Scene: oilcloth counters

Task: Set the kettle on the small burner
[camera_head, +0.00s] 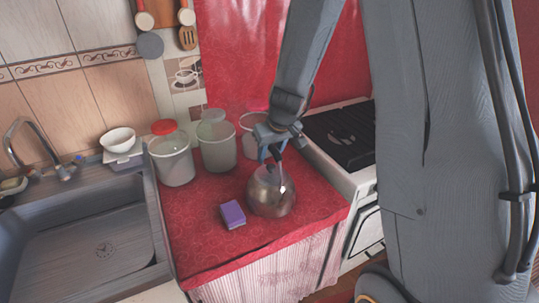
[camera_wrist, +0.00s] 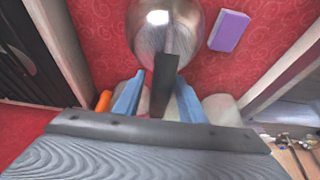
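The kettle (camera_head: 271,192) is a round, shiny metal pot standing upright on the red oilcloth counter, left of the stove. Its body also shows at the top of the wrist view (camera_wrist: 160,28), with a dark handle (camera_wrist: 164,85) reaching toward me. My gripper (camera_head: 270,155) is just above the kettle, at its handle. In the wrist view the blue fingers of my gripper (camera_wrist: 161,78) stand apart on both sides of the handle, with a gap visible on the left. The stove's black top (camera_head: 345,135) is partly hidden by my arm; I cannot tell which burner is small.
A purple sponge (camera_head: 232,215) lies left of the kettle. A red-lidded jar (camera_head: 172,160), a second jar (camera_head: 216,146) and another container (camera_head: 250,140) stand behind. A sink (camera_head: 85,245) is at left. The stove (camera_head: 345,175) adjoins the counter (camera_head: 205,245) at right.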

